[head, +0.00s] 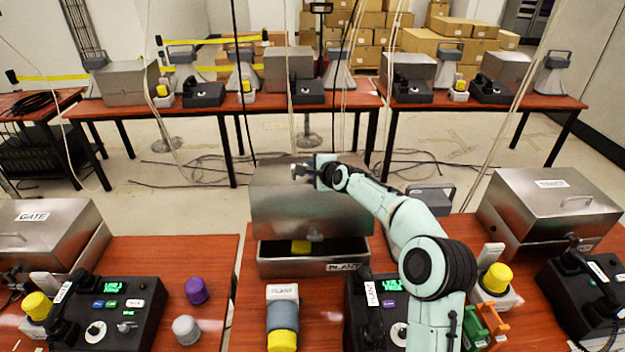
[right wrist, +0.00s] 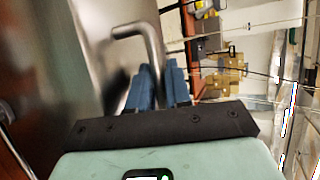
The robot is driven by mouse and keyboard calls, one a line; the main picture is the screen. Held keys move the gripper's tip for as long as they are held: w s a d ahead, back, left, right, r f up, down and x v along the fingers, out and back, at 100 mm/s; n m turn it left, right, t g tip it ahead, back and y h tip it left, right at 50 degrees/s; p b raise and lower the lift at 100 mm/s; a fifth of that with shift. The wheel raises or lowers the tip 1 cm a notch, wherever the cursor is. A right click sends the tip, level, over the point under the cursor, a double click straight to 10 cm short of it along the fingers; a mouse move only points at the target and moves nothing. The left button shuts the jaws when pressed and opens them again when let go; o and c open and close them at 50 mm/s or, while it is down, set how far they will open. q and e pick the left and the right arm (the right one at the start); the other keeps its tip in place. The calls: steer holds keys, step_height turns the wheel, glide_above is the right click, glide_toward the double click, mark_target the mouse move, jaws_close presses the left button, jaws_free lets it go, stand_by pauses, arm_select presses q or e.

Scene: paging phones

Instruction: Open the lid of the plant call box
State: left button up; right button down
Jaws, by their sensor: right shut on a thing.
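The plant call box stands on the middle front table. Its metal base (head: 290,266) carries a PLANT label, and its grey metal lid (head: 300,215) is raised well above the base. My right gripper (head: 305,171) is at the upper edge of the lid, shut on the lid's handle. In the right wrist view the bent metal handle (right wrist: 145,38) runs between the blue fingers of the right gripper (right wrist: 160,82). My left gripper is not in view.
A PLANT-labelled grey and yellow device (head: 283,318) and a black phone (head: 372,300) stand in front of the box. The GATE box (head: 45,235) is at left, another closed box (head: 550,200) at right. Green and orange clips (head: 485,325) lie beside my arm.

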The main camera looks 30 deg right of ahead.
steer(key=shift+w+d+f, duration=0.1)
steer(key=shift+w+d, duration=0.05)
steer(key=shift+d, duration=0.15)
steer(key=shift+w+d+r+g, duration=0.15)
steer(key=shift+w+r+g, duration=0.05)
steer(key=shift+w+g, duration=0.1)
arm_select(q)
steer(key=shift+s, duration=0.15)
arm_select(e)
steer(key=shift+w+d+r+g, duration=0.2)
steer(key=shift+w+r+g, duration=0.15)
steer(key=shift+w, duration=0.25)
steer(key=shift+r, duration=0.1)
